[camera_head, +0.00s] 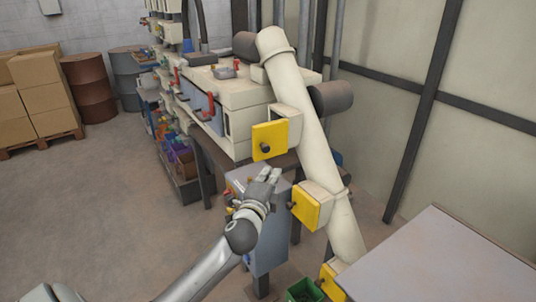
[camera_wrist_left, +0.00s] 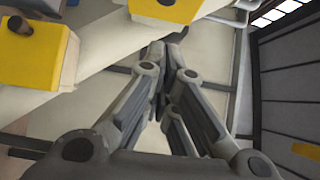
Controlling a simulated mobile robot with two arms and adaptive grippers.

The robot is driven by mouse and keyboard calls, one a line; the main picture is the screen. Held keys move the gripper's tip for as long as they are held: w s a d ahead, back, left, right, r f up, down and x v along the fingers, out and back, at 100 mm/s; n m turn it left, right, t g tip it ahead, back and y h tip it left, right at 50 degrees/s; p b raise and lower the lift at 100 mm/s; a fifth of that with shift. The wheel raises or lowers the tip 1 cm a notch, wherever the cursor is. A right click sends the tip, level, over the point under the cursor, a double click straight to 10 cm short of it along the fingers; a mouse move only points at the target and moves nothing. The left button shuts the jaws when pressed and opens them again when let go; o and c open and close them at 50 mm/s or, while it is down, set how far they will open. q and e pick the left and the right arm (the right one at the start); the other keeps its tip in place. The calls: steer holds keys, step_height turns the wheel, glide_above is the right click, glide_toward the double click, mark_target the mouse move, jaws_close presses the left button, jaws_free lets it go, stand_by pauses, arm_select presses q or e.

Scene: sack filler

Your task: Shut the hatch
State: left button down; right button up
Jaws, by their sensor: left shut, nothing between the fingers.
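A thick cream pipe slants down through the head view, with several cream boxes on its side that carry yellow hatch covers with dark knobs. The upper yellow hatch (camera_head: 270,140), the middle yellow hatch (camera_head: 306,207) and the lower yellow hatch (camera_head: 331,284) show there. Each seems to sit against its box; I cannot tell whether one is slightly ajar. My left gripper (camera_head: 270,174) is shut and empty, just below the upper hatch and left of the middle one, apparently apart from both. In the left wrist view, the gripper (camera_wrist_left: 176,55) points past two yellow covers (camera_wrist_left: 28,58). My right gripper is out of view.
A grey control cabinet (camera_head: 268,236) stands behind my left gripper. A grey-topped table (camera_head: 450,262) fills the lower right. A green bin (camera_head: 303,291) sits below the pipe. Machinery and shelving stand behind. The floor at left is clear, up to boxes (camera_head: 42,95) and drums.

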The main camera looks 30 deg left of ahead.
arm_select(q)
steer(key=w+a+p, duration=0.2)
steer(key=w+a, duration=0.3)
steer(key=w, duration=0.3)
steer(key=shift+a+p, duration=0.3)
steer(key=shift+a, duration=0.2)
